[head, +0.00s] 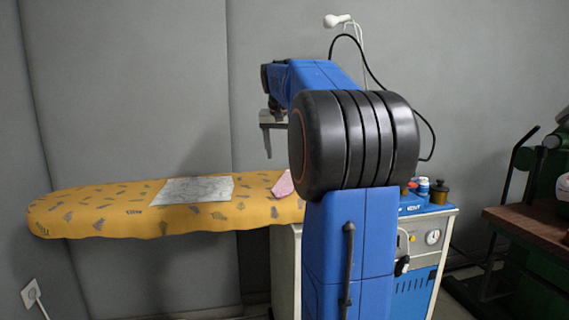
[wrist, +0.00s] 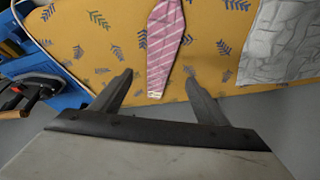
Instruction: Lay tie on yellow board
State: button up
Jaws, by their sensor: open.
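A pink striped tie (wrist: 164,42) lies on the yellow patterned ironing board (wrist: 95,50), seen in the wrist view with its tip near the board's edge. In the head view a small part of the tie (head: 283,186) shows on the yellow board (head: 110,222), and my arm hides the rest. My gripper (wrist: 160,84) is open and empty, and in the wrist view the tie appears between its two fingers. In the head view my gripper (head: 267,140) hangs above the board, apart from it.
A grey-white cloth (head: 195,190) lies on the board, left of the tie in the head view. A blue-topped machine (head: 425,250) with small bottles (head: 437,190) stands at the board's right end. A white lamp (head: 337,20) rises behind my arm. A brown table (head: 535,220) stands far right.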

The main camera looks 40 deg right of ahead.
jog(key=shift+v, duration=0.8)
jog(key=s+a+f+n+t+y, duration=0.1)
jog(key=s+a+f+n, duration=0.2)
jog(key=s+a+f, duration=0.5)
jog(key=s+a+f+n+y, duration=0.1)
jog(key=s+a+f+n, duration=0.15)
jog(key=a, duration=0.95)
jog(key=s+a+f+n+t+y, duration=0.1)
jog(key=s+a+f+n, duration=0.1)
jog(key=s+a+f, duration=0.65)
jog(key=s+a+f+n, duration=0.3)
jog(key=s+a+f, duration=0.4)
jog(key=f, duration=0.3)
jog(key=shift+s+a+y, duration=0.3)
jog(key=shift+a+y, duration=0.05)
jog(key=shift+y, duration=0.05)
jog(key=shift+r, duration=0.1)
jog(key=shift+c, duration=0.4)
